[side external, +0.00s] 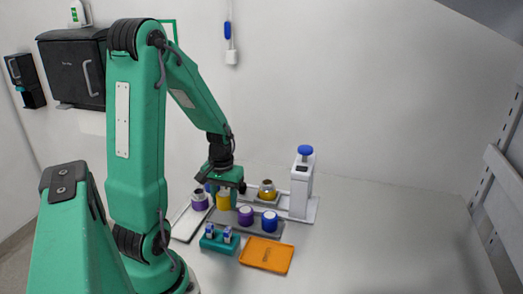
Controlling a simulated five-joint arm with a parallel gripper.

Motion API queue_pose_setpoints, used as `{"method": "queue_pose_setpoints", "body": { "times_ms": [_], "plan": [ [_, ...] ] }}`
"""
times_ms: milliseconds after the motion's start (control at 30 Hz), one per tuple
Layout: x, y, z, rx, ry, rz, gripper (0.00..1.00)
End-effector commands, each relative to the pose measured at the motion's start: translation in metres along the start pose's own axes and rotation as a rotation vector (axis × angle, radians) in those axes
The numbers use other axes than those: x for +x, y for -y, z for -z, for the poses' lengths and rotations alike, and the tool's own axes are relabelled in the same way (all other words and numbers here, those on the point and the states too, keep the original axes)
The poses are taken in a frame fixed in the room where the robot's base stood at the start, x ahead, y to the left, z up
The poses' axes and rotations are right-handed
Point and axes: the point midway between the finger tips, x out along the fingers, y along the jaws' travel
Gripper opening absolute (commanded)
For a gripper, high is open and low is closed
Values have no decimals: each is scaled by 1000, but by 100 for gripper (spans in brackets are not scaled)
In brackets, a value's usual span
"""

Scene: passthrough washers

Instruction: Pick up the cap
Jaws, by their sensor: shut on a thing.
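My gripper (224,192) points down over the left end of a grey rack (257,228). It is shut on a yellow cap (223,201), whose upper part is partly hidden by the fingers. I cannot tell whether the yellow cap still touches the rack. A purple cap (245,215) and a blue cap (269,221) stand on the rack to the right of my gripper.
A gold jar (266,190) sits beside a white device with a blue knob (305,152). A purple jar (199,200) stands left of my gripper. A teal holder (219,243) and an orange tray (266,256) lie in front. The table's right side is clear.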

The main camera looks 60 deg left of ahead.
Motion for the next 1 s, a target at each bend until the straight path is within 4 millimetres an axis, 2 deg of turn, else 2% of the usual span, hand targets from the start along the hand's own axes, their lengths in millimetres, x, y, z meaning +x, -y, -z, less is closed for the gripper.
{"method": "queue_pose_setpoints", "body": {
  "times_ms": [300, 500, 700, 1000],
  "plan": [
    [-31, -44, -28, 6, -4, -1, 21],
    [-46, -65, -43, 4, -1, -1, 21],
    [-56, -78, -52, 2, -1, 0, 21],
    [-61, -85, -56, -1, 0, 0, 21]
  ]
}}
